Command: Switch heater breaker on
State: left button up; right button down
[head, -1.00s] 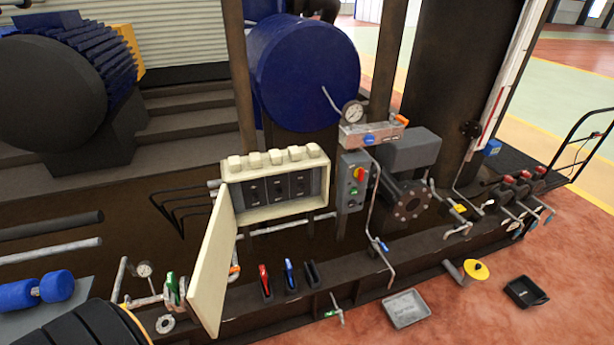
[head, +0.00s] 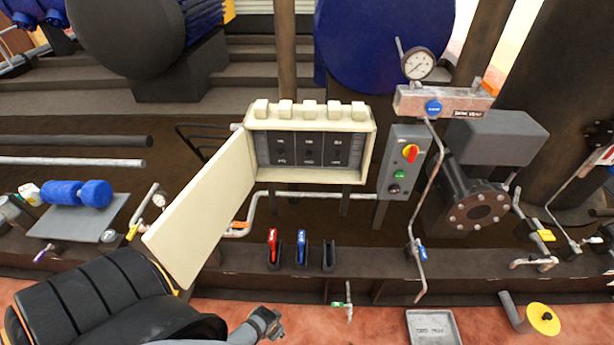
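The cream breaker box (head: 368,150) stands in the middle of the head view, with its door (head: 200,210) swung open to the left. Inside is a row of dark breakers (head: 308,150). Their small labels and lever positions are too small to read, so I cannot tell which is the heater breaker. My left gripper (head: 272,322) is low in front of the box, below the door and apart from it. Its fingers are too small and turned to tell whether they are open. My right gripper is not in view.
Right of the box is a grey control box (head: 404,165) with a red-yellow knob and a green button. A pipe (head: 430,190) and a pressure gauge (head: 418,64) are beside it. Red and blue handled tools (head: 273,245) stand in holders below. A grey tray (head: 433,328) lies on the floor.

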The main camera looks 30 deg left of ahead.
pick_arm(q)
jog(key=w+d+r+b, duration=0.1)
jog(key=w+r+b, duration=0.1)
jog(key=w+b, duration=0.5)
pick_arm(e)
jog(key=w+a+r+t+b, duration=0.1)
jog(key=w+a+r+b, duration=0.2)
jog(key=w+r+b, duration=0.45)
pick_arm(q)
jog(key=n+t+y+b, duration=0.3)
jog(key=n+t+y, duration=0.5)
jog(key=t, duration=0.5)
send_near(309, 156)
jog(key=shift+m+y, duration=0.3)
jog(key=shift+m, duration=0.2)
jog(key=b+x, duration=0.1)
jog(key=x, duration=0.6)
jog(key=shift+w+a+f+b, duration=0.15)
jog(key=shift+w+b, duration=0.25)
jog(key=shift+w+a, duration=0.2)
jog(key=shift+w, duration=0.05)
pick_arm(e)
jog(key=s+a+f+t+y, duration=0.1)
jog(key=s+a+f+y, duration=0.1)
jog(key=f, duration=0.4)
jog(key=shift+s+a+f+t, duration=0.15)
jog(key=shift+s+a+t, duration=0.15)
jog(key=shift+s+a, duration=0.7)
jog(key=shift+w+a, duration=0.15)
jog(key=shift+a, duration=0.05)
